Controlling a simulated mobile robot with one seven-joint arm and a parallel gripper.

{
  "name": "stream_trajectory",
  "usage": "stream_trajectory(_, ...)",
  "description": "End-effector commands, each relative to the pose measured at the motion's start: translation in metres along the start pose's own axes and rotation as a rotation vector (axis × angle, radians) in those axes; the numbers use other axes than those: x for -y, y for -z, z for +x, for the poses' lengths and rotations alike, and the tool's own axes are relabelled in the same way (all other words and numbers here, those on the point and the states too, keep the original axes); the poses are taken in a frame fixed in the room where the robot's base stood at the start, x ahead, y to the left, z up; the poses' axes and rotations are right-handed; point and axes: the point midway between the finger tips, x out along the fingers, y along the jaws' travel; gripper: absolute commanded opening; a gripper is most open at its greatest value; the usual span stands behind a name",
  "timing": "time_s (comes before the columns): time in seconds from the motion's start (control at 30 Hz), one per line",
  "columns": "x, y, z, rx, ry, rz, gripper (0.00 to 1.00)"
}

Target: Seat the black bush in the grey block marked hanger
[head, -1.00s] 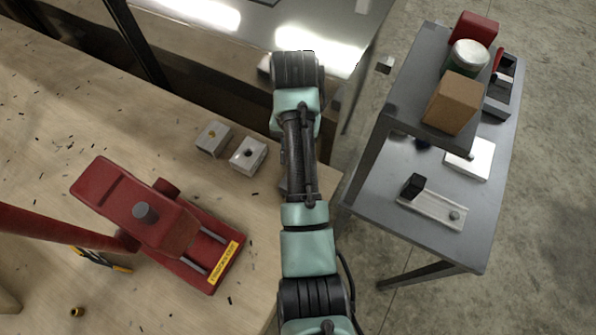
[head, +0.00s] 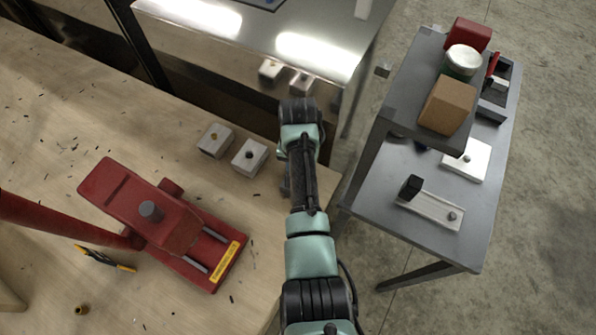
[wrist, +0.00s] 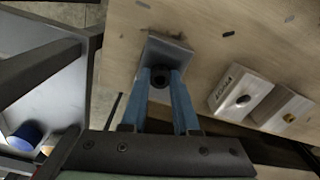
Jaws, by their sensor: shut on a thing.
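In the wrist view my gripper (wrist: 160,84) has its two blue fingers closed on the black bush (wrist: 160,76), a small dark round piece. Just past the fingertips is a grey block (wrist: 167,50) on the wooden bench. The fingers and bush overlap its near side, so its hole and any marking are hidden. I cannot tell whether the bush touches the block. In the head view my arm covers the gripper and bush, and only a sliver of grey block (head: 284,182) shows beside it.
Two pale blocks stand on the bench: one (head: 250,157) with a dark hole, lettered in the wrist view (wrist: 238,93), and one (head: 215,141) with a brass-coloured centre. A red press (head: 165,220) stands left. A grey cart (head: 385,225) stands right, past the bench edge.

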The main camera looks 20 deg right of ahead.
Motion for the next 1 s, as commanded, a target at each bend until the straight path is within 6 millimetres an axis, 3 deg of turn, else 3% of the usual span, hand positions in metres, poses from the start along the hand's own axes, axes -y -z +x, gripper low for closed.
stream_trajectory(0.2, -0.002, -0.006, 0.015, 0.014, -0.004, -0.001, 0.0)
stream_trajectory(0.53, -0.002, -0.006, 0.022, 0.014, -0.003, -0.001, 0.0)
stream_trajectory(0.57, -0.002, -0.006, 0.022, 0.014, -0.003, -0.001, 0.32)
stream_trajectory(0.7, -0.002, -0.006, 0.023, 0.014, -0.003, -0.001, 0.58)
stream_trajectory(0.83, -0.002, -0.006, 0.017, 0.013, -0.003, -0.001, 0.59)
stream_trajectory(1.0, -0.002, -0.005, -0.005, 0.011, -0.003, -0.001, 0.59)
